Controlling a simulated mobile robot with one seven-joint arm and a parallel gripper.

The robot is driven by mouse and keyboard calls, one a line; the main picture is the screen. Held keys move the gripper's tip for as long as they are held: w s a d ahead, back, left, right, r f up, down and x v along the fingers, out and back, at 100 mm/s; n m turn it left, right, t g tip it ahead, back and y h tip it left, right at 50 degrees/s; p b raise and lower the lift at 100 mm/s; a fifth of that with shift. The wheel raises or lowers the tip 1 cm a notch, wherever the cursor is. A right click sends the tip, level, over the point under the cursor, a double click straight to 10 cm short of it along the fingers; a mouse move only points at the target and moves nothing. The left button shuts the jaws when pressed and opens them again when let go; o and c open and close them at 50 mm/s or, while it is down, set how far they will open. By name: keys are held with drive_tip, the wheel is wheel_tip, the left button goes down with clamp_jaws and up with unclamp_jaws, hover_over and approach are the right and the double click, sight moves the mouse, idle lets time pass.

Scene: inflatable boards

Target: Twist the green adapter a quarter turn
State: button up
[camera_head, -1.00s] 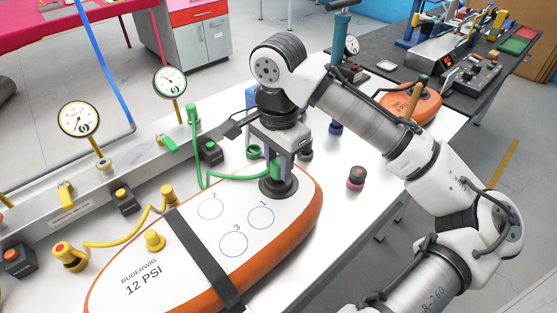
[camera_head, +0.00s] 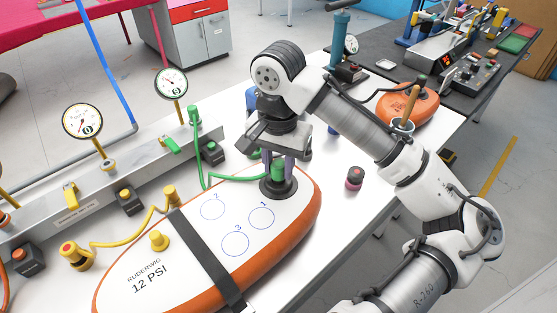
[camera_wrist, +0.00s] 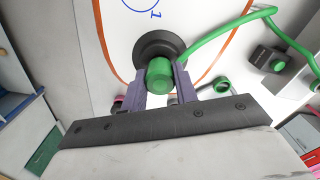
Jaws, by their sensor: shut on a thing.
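The green adapter (camera_head: 278,170) sits on the black round valve (camera_head: 279,189) at the far end of the white and orange board (camera_head: 185,240). A green hose (camera_head: 225,181) runs from it to the left. My gripper (camera_head: 279,172) points down over the valve and is shut on the adapter. In the wrist view the green adapter (camera_wrist: 160,76) lies between the two purple fingers of my gripper (camera_wrist: 161,82), over the black valve (camera_wrist: 158,50). The lower part of the adapter, where it meets the valve, is partly hidden.
A dark strap (camera_head: 207,258) crosses the board. A yellow hose (camera_head: 125,240) and a yellow plug (camera_head: 158,240) are at its left. A pressure gauge (camera_head: 171,83) stands on the metal rail behind.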

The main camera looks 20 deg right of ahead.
drive_tip(key=shift+r+n+p, duration=0.15)
drive_tip(key=shift+n+p, duration=0.25)
drive_tip(key=shift+n, duration=0.2)
drive_tip(key=n+p, duration=0.1)
drive_tip(key=n, duration=0.2)
drive_tip(key=shift+n, duration=0.4)
drive_tip(key=shift+n+p, duration=0.5)
drive_tip(key=shift+n, duration=0.3)
drive_tip(key=n, duration=0.3)
drive_tip(key=shift+f+p, duration=0.2)
drive_tip(key=shift+p, duration=0.1)
drive_tip(key=shift+r, duration=0.2)
